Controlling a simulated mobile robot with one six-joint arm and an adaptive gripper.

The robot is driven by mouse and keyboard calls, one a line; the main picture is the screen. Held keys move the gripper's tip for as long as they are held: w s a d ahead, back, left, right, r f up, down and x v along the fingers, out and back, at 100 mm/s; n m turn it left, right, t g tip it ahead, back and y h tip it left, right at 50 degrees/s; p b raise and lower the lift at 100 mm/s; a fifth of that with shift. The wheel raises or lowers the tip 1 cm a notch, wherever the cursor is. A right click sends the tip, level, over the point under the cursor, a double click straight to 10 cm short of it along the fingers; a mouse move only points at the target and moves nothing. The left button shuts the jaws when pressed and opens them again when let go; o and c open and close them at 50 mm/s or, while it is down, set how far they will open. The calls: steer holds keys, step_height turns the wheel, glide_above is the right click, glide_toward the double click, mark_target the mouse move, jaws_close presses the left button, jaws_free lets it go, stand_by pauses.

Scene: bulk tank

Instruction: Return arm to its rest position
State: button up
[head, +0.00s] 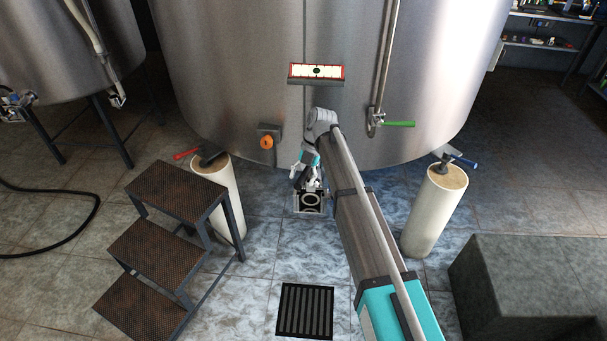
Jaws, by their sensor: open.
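My arm reaches forward from the bottom right of the head view toward the large steel tank (230,70). My gripper (310,202) hangs at its far end, pointing down in front of the tank's lower wall. It is small in the picture and partly hidden by the wrist, and I see nothing held in it. It appears apart from the tank and above the tiled floor.
A orange knob (266,142), a green-handled valve (397,124) and a panel (316,72) are on the tank. Metal steps (178,188) and a pale post (229,205) stand left; another post (432,215) and a grey block (525,280) stand right. A floor grate (305,311) lies in front.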

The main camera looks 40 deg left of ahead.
steer(key=shift+w, duration=0.1)
